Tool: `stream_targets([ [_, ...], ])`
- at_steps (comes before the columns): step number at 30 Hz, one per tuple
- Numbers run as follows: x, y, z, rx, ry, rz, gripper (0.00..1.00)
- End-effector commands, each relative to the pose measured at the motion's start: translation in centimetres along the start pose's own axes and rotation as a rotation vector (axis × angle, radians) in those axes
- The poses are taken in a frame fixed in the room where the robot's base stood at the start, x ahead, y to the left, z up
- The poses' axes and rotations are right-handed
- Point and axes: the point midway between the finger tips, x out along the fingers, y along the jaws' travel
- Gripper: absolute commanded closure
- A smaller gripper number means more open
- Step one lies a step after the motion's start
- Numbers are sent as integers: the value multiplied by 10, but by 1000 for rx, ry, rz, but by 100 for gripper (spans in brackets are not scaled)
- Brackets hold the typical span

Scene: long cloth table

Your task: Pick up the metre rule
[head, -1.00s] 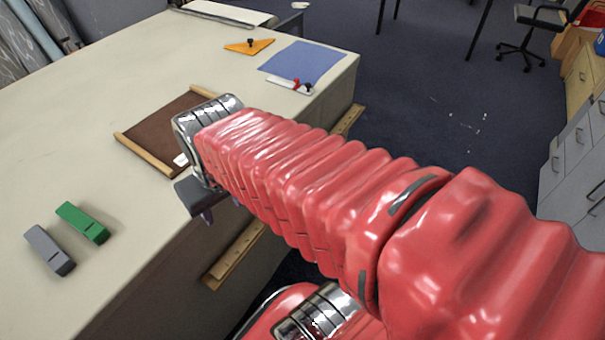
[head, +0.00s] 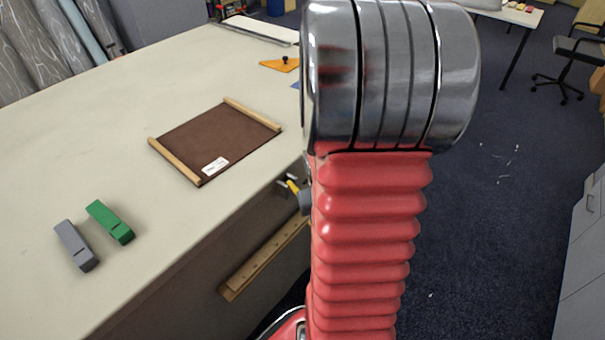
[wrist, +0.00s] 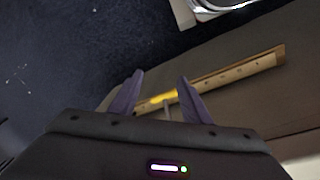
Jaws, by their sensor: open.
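A narrow yellow strip, which may be the metre rule (wrist: 163,97), shows between my fingers in the wrist view, in front of the wooden rail on the table's side. A small yellow piece also shows in the head view (head: 293,187), just left of my arm; I cannot tell its full length. My gripper (wrist: 160,76) is open, with its two purple fingers apart on either side of the yellow strip. I cannot tell whether they touch it. My arm hides most of the gripper in the head view.
The wooden rail (head: 262,258) runs along the table's side. On the cloth table (head: 60,150) lie a brown panel with wooden end strips (head: 215,140), a green block (head: 110,222), a grey block (head: 74,246) and an orange triangle (head: 282,64).

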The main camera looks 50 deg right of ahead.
Motion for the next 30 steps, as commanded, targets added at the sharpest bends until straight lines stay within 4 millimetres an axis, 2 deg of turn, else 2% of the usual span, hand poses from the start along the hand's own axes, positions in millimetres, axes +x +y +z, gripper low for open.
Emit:
stream_targets([
  [1,14,10,1,12,-5,1,57],
  [6,57,37,1,34,15,3,57],
  [15,132,75,4,59,98,-11,57],
  [24,198,94,3,69,266,-57,57],
  [30,224,95,-10,65,448,-94,57],
])
